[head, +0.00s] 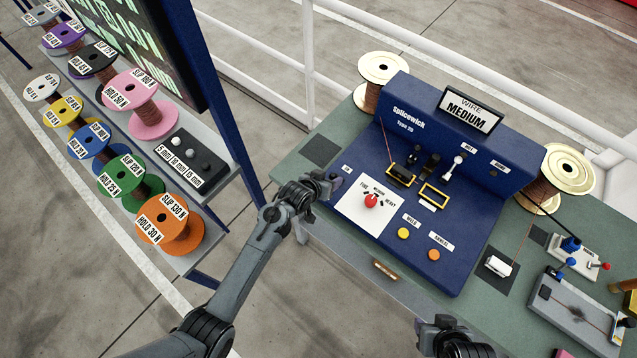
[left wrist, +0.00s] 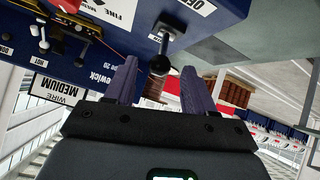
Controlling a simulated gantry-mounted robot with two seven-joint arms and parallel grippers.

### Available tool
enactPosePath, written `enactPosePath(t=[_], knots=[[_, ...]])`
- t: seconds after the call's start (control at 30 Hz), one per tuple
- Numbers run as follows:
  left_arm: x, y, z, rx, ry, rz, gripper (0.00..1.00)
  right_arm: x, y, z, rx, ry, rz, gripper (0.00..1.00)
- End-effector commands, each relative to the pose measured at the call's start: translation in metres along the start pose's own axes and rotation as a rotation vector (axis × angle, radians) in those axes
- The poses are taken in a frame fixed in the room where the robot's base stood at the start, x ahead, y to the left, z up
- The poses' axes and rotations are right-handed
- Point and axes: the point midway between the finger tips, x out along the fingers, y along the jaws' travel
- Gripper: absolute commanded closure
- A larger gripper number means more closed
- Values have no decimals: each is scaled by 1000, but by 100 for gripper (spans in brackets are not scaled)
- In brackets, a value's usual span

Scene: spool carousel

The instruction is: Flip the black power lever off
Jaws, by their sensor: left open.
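The black power lever shows in the left wrist view as a metal stem with a black ball knob (left wrist: 160,64), on a small plate beside a white label that appears to read OFF (left wrist: 193,5). In the head view my left gripper hides it. My left gripper (head: 335,184) is at the left edge of the blue Splicewick machine (head: 400,262). In the left wrist view its open fingers (left wrist: 159,78) point at the lever, with the knob between or just beyond the tips; contact cannot be told. My right gripper (head: 450,338) is low in the head view, its jaws unclear.
A white panel with a red selector knob (head: 371,201) lies right of my left gripper. Yellow (head: 403,233) and orange (head: 434,254) buttons sit farther right. Wire spools (head: 382,80) flank the machine. A spool rack (head: 205,180) and dark screen stand left.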

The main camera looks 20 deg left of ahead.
Motion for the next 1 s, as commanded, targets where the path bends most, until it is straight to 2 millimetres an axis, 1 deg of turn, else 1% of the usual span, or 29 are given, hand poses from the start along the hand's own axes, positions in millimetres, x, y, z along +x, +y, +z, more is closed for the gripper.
enactPosePath(t=[0.03,0.1,0.3,0.5,0.7,1.0], knots=[[-9,0,1,0,1,-1,46,-1,0,0,0,0,0,57],[-20,0,0,2,2,0,46,-1,0,-1,0,1,0,57],[-47,0,1,1,1,0,46,-1,0,-1,2,1,-2,57],[-65,0,0,0,2,0,46,-1,-2,-1,7,2,-5,57],[-71,0,0,1,1,0,46,-1,-2,-1,10,2,-8,57],[-71,0,0,1,1,0,46,-1,-2,-1,10,2,-7,57]])
